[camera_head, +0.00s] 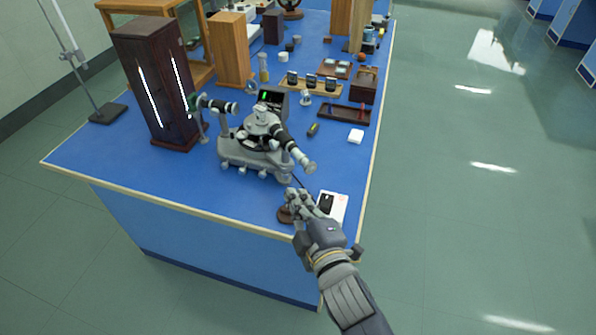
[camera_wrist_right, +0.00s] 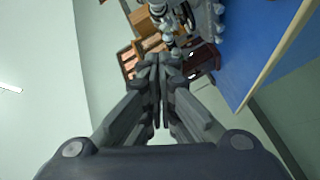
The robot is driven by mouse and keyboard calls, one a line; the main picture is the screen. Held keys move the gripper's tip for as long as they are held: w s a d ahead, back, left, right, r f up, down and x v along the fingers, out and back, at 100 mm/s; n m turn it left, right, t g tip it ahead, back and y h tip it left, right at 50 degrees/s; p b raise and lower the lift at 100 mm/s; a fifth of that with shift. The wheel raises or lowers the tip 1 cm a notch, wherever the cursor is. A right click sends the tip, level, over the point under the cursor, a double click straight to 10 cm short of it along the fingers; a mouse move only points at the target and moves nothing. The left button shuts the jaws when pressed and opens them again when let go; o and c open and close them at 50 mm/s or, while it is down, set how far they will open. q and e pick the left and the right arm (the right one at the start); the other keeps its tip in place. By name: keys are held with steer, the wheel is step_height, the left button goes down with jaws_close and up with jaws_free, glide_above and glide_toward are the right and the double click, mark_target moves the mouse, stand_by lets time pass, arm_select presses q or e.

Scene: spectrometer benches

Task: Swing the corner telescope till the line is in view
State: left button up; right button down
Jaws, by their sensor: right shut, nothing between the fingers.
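The spectrometer (camera_head: 255,142) stands near the front corner of the blue bench, a grey instrument with a round table on top. Its telescope (camera_head: 291,149) is a black and silver tube pointing toward the bench's right front corner. A second tube, the collimator (camera_head: 219,106), points left toward a dark lamp box. A small screen (camera_head: 271,98) with a green line stands behind the instrument. My right gripper (camera_head: 297,201) is shut and empty over the bench corner, in front of the telescope's eyepiece end and apart from it. Its closed fingers also show in the right wrist view (camera_wrist_right: 161,80). My left gripper is out of view.
A dark wooden box (camera_head: 155,82) with bright slits stands left of the spectrometer. A brown round object (camera_head: 285,215) and a white card (camera_head: 337,207) lie by my right gripper. The front left bench surface is clear.

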arm_select(q)
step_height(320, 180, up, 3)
steer(key=p, duration=0.3)
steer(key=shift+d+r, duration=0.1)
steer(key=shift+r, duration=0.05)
arm_select(e)
steer(key=w+f, duration=0.3)
steer(key=w, duration=0.8)
steer(key=shift+w+d, duration=0.1)
steer(key=shift+d, duration=0.05)
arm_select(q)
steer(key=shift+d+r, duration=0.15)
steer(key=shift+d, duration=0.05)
arm_select(e)
steer(key=shift+w+d+f, duration=0.15)
steer(key=shift+w+d, duration=0.2)
steer(key=shift+d, duration=0.3)
